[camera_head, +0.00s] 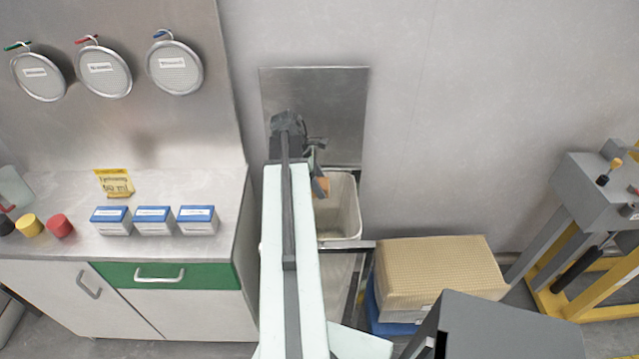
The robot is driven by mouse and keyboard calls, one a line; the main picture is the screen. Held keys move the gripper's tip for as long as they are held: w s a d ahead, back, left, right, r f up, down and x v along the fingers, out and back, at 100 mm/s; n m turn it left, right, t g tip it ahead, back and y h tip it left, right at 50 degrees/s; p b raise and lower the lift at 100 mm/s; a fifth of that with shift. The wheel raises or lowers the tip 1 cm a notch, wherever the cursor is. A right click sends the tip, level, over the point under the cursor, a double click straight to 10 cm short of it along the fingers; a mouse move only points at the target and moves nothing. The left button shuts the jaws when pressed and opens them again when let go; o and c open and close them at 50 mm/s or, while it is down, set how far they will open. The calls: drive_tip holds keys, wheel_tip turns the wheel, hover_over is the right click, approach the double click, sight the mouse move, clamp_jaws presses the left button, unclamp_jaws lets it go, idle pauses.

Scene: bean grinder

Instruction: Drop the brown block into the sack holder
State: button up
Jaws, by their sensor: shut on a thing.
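My gripper (319,178) is at the far end of my outstretched arm, in the middle of the head view. It is shut on the brown block (323,186), of which only a small orange-brown part shows beside the fingers. The sack holder (341,238) is a metal frame with an open, pale sack-lined top (345,212). The gripper and block appear over the left back part of this opening. My arm hides the left side of the holder. I cannot tell how high the block is above the rim.
A steel counter (160,240) with several blue-and-white boxes (153,220) stands to the left, under three hanging sieves (104,70). A wall with a metal plate (345,105) is behind the holder. A tan box (435,270) and a yellow-grey machine (590,200) are on the right.

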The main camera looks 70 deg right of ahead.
wheel_tip(320, 180, down, 3)
drive_tip(key=shift+r+b, duration=0.2)
drive_tip(key=shift+b, duration=0.55)
drive_tip(key=shift+r, duration=0.1)
drive_tip(key=o, duration=1.6)
drive_tip(key=p+v, duration=0.7)
drive_tip(key=v, duration=0.1)
drive_tip(key=shift+p, duration=0.3)
